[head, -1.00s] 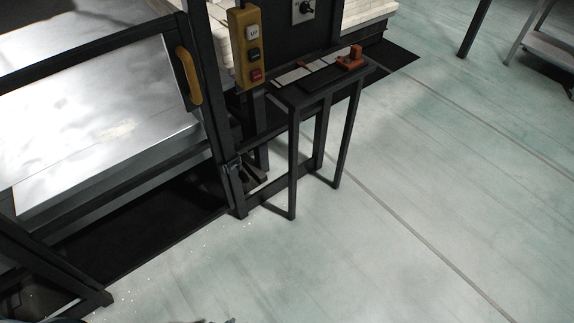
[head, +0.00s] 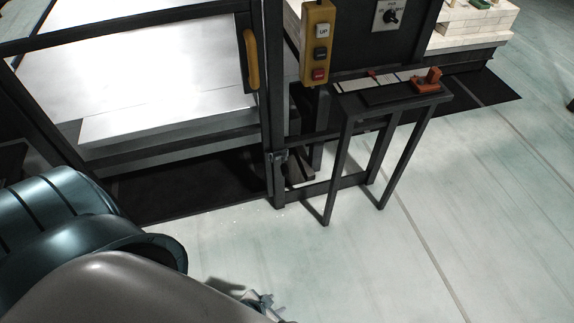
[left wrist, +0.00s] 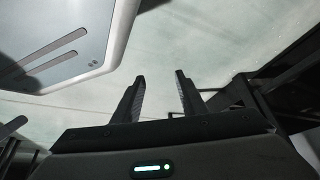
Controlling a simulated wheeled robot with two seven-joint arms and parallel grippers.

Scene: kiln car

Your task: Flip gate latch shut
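The dark-framed gate (head: 130,33) stands at the left in the head view, with a yellow handle (head: 251,60) on its right upright. A small dark latch part (head: 278,157) shows low on the post at the gate's right edge. It is too small and dark to tell its position. My left gripper (head: 266,304) is at the bottom of the head view, in front of the gate and apart from the latch. In the left wrist view my left gripper (left wrist: 160,90) has its two fingers spread with nothing between them. My right gripper is not in view.
A yellow button box (head: 318,42) and a rotary switch (head: 389,14) are right of the gate. A narrow dark stand (head: 384,120) with an orange-red device (head: 428,82) stands right of the latch. The pale floor (head: 420,270) in front is clear.

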